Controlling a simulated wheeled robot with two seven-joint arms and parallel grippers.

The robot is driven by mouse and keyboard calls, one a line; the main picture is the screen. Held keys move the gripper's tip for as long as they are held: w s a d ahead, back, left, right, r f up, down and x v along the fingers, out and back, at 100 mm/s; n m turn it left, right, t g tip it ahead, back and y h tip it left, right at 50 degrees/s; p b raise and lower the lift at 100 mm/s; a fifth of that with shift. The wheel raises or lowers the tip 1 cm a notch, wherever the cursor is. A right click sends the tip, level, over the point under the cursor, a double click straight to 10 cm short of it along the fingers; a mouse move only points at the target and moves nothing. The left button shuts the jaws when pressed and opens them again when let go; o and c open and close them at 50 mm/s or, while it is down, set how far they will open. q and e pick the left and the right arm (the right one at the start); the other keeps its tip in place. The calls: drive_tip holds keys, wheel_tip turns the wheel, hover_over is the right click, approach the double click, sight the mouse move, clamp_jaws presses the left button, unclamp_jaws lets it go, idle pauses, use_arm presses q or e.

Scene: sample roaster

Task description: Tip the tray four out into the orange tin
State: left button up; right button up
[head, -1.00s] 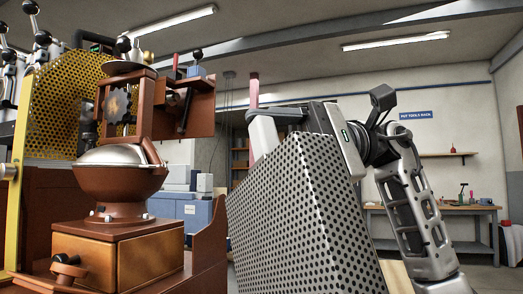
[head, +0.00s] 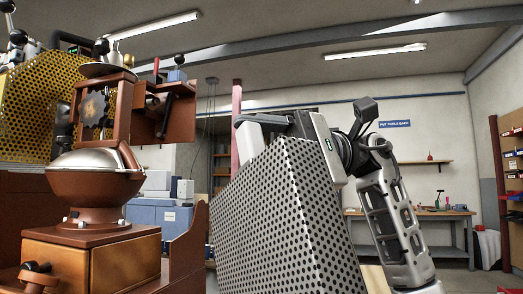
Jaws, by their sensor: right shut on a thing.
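A large grey perforated metal piece (head: 275,225), apparently tray four, stands steeply tilted in the middle of the head view. No number shows on it, and its inside is turned away from me. My right gripper (head: 262,130) is at its top edge, shut on it, with the arm coming from the right. The contact of the fingers is partly hidden behind the metal. I cannot see the orange tin. My left gripper is out of view.
A brown machine with a silver dome (head: 97,161) and a drawer box (head: 95,262) stands close on the left. A yellow perforated panel (head: 40,105) is behind it. A blue cabinet (head: 165,220) and a workbench (head: 440,213) are farther back.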

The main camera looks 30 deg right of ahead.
drive_tip(key=shift+d, duration=0.15)
drive_tip(key=shift+d+f+y+b, duration=0.1)
drive_tip(key=shift+d+y+b, duration=0.55)
drive_tip(key=shift+d, duration=0.9)
drive_tip(key=shift+s+d+f+y+b, duration=0.1)
drive_tip(key=shift+d+f+y+b, duration=0.15)
drive_tip(key=shift+d, duration=0.3)
drive_tip(key=shift+d+y+b, duration=0.1)
drive_tip(key=shift+d+b, duration=0.25)
drive_tip(key=shift+d, duration=0.25)
drive_tip(key=shift+s+d+f+y+b, duration=0.1)
drive_tip(key=shift+d+f+y+b, duration=0.15)
drive_tip(key=shift+d, duration=0.3)
